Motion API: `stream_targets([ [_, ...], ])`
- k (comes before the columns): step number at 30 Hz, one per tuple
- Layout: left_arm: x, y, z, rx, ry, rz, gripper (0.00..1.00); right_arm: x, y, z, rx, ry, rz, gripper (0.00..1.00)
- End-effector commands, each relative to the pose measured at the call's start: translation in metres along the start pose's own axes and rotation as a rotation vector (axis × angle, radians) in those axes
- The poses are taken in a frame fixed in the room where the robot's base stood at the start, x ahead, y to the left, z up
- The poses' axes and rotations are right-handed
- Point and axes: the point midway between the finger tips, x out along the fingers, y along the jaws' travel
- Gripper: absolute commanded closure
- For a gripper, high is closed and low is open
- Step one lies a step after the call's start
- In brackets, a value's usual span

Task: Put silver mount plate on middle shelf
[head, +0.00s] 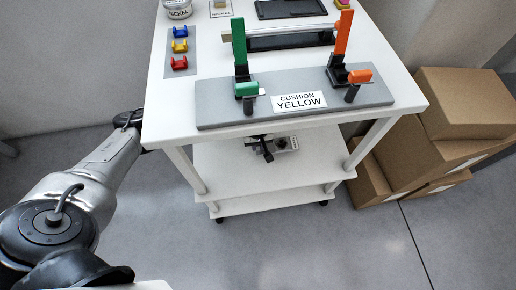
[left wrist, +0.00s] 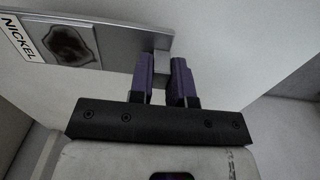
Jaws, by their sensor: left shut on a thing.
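In the left wrist view my left gripper (left wrist: 165,75) has purple fingers shut on a small square tab at one end of a silver mount plate (left wrist: 115,45). The plate extends left and carries a NICKEL label and a dark shield-shaped patch. A plain white surface lies behind it; I cannot tell whether they touch. In the head view my left arm passes behind the table's left edge. The middle shelf (head: 225,170) is white, under the tabletop. A dark shape and a small grey labelled piece (head: 290,144) show over it, too small to identify surely. My right gripper is not seen.
The white tabletop (head: 160,118) overhangs the shelf and holds a grey CUSHION YELLOW stand (head: 225,113) with green and orange uprights. Legs stand at the shelf corners. Cardboard boxes (head: 455,105) are stacked on the right. The shelf's front left is clear.

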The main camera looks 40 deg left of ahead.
Motion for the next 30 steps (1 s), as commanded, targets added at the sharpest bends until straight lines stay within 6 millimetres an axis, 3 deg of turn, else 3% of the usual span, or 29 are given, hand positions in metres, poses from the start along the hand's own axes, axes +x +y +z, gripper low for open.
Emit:
stream_targets([
  [8,0.033,0.001,-0.001,0.001,0.001,0.004,1.0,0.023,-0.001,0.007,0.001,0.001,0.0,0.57],
  [21,0.035,0.001,0.0,0.001,0.0,0.003,1.0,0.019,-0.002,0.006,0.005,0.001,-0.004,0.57],
  [22,0.037,0.0,0.0,0.001,-0.001,0.0,0.8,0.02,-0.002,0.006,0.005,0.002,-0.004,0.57],
  [30,0.037,0.0,0.0,0.001,0.0,0.0,0.57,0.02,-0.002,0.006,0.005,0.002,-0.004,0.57],
])
